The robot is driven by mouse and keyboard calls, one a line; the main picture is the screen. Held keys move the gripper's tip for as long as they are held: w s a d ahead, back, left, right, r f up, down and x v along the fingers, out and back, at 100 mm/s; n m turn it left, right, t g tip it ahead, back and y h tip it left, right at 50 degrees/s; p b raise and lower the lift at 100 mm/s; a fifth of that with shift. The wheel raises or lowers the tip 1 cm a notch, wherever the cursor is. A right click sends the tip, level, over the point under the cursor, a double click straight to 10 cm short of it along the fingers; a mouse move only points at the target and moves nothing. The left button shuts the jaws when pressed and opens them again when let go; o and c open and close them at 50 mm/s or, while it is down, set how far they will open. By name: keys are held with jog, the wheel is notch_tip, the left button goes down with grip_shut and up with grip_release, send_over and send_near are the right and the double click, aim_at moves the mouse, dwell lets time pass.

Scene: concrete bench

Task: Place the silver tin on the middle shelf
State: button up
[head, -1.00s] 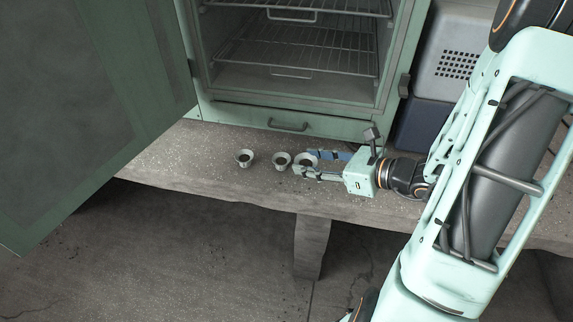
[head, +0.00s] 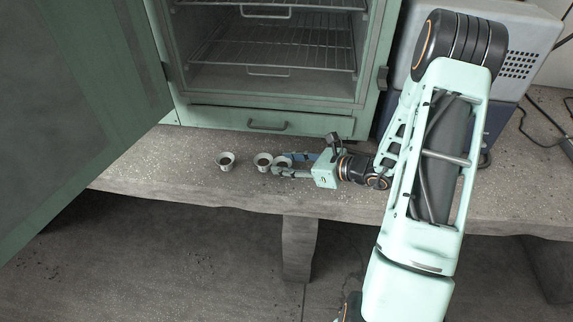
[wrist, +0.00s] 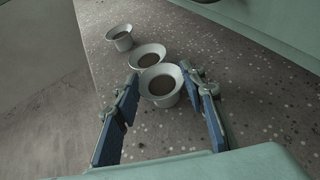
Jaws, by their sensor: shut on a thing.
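Three small silver-grey, flared tins stand in a row on the concrete bench: a left one (head: 226,161), a middle one (head: 263,160) and a right one (head: 284,160). My gripper (head: 281,163) is shut on the right tin, one finger on each side. In the wrist view the held tin (wrist: 162,86) sits upright between the blue-padded fingers (wrist: 161,80), dark inside, close beside the middle tin (wrist: 148,56). I cannot tell whether it is lifted. The green cabinet (head: 345,122) stands open behind, with wire shelves; one shelf (head: 275,50) is clear and empty, another (head: 290,5) is above it.
The open cabinet door (head: 90,90) fills the left side over the bench's edge. A grey and blue box (head: 515,45) stands right of the cabinet. A drawer handle (head: 267,126) sticks out below the opening. The bench (head: 185,185) is bare around the tins.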

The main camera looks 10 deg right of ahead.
jog(key=shift+f, duration=0.2)
jog(key=o, duration=1.2)
jog(key=shift+r, duration=0.1)
